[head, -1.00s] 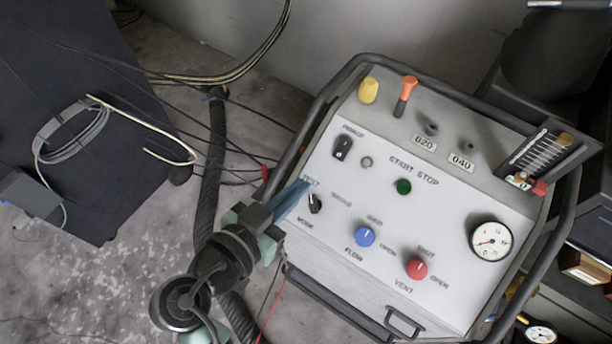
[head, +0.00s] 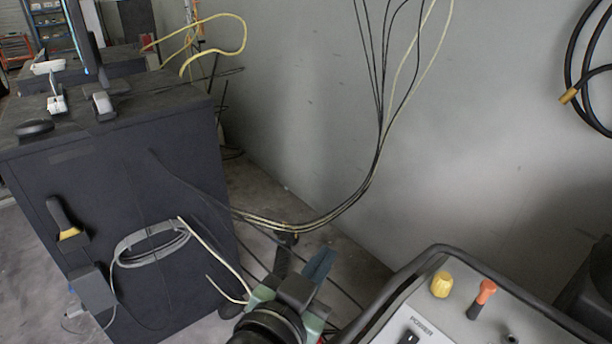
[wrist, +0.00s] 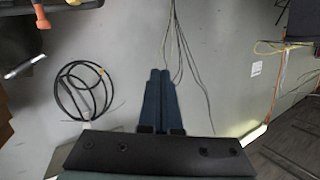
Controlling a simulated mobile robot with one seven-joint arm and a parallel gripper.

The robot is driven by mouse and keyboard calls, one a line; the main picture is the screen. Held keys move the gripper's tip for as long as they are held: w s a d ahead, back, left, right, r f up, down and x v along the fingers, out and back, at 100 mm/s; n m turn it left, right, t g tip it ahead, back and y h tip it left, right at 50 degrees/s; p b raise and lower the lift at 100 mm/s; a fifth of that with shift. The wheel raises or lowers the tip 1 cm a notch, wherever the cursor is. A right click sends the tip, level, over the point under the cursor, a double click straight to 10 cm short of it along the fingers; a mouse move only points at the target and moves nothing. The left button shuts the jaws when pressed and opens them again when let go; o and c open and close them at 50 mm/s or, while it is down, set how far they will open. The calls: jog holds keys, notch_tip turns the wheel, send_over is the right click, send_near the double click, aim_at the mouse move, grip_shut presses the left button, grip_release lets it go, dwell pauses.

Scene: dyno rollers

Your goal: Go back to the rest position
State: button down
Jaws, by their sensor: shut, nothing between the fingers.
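My gripper (head: 318,266) shows at the bottom middle of the head view, its blue fingers pointing up and to the right. In the wrist view the two blue fingers (wrist: 160,100) lie side by side, shut with nothing between them. The gripper is clear of the control panel (head: 395,315), to the left of its tubular frame in the head view. The panel shows only its upper left corner, with a yellow knob (head: 441,284) and an orange-topped lever (head: 481,299).
A dark cabinet (head: 120,200) with a coiled grey cable (head: 150,245) stands at left. Cables (head: 370,170) hang along the grey wall (head: 300,110) and sag behind my gripper. A black hose (head: 575,80) hangs at upper right.

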notch_tip(320, 180, up, 15)
jog(key=w+a+n+t+y, duration=0.1)
jog(key=n+t+y, duration=0.1)
jog(key=t, duration=0.2)
jog(key=s+r+n+t+y+p, duration=0.1)
jog(key=s+r+t, duration=0.3)
jog(key=r, duration=0.8)
jog(key=s+a+r+n+t+y+p, duration=0.1)
jog(key=s+r+n+t+y, duration=0.2)
jog(key=r, duration=0.9)
jog(key=s+n+t, duration=0.1)
jog(key=s+t, duration=0.1)
jog(key=s, duration=0.1)
jog(key=shift+s+a+r+y, duration=0.15)
jog(key=shift+s+a+y, duration=0.05)
jog(key=shift+s+y, duration=0.1)
